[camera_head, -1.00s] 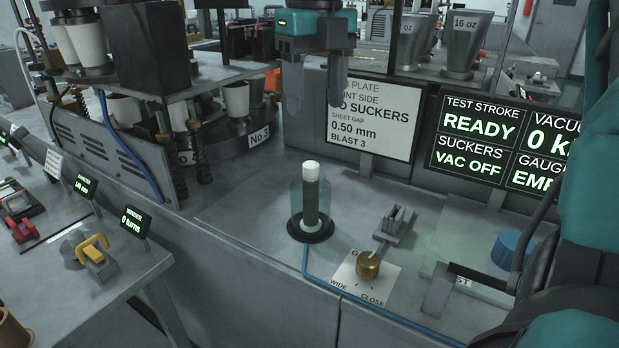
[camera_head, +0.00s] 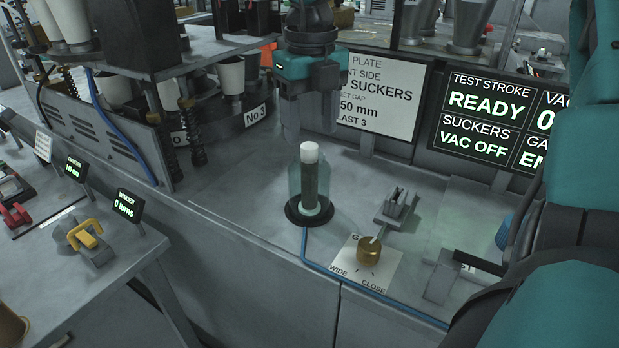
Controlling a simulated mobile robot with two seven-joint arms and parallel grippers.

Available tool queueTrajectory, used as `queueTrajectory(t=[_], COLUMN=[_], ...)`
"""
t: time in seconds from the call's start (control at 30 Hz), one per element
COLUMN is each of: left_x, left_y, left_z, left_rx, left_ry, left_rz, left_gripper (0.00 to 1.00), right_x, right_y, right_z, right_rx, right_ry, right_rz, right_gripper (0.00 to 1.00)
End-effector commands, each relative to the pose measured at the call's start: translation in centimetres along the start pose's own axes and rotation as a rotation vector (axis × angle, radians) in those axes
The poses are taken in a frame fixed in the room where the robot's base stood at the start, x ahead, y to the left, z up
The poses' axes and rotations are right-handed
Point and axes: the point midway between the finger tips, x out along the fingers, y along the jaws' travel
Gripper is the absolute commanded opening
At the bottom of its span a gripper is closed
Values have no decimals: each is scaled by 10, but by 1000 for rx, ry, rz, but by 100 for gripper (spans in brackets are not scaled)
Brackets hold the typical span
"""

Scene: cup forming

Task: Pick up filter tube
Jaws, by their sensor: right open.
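The filter tube (camera_head: 310,186) stands upright, dark with a white top, inside a clear holder on a round black base (camera_head: 296,219). A blue hose runs from the base. My right gripper (camera_head: 310,138) is open and empty, its fingers pointing down. In the picture, its fingertips are just above and behind the white top, one to each side; the exact gap in depth is hard to tell. The tube is not gripped. My left gripper is not in view.
A brass gauge knob (camera_head: 368,250) on a white dial plate and a small metal bracket (camera_head: 397,205) stand right of the tube. A white sign (camera_head: 385,100) and a status screen (camera_head: 480,125) stand behind. The cup machine fills the left back.

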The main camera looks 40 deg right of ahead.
Motion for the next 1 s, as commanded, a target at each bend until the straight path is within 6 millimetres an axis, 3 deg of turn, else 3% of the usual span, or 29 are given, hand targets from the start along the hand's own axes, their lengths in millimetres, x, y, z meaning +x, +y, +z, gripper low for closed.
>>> queueTrajectory(t=[0.2, 0.5, 1.0], left_x=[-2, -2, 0], left_y=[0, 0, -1], left_z=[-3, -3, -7], left_rx=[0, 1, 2], left_ry=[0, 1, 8], left_rz=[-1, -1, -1], left_gripper=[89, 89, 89], right_x=[31, 36, 36], right_y=[1, 1, 1], right_z=[2, 3, 3], right_rx=[-1, 0, 0], right_ry=[4, 0, 0], right_rz=[0, 0, 0], right_gripper=[60, 60, 13])
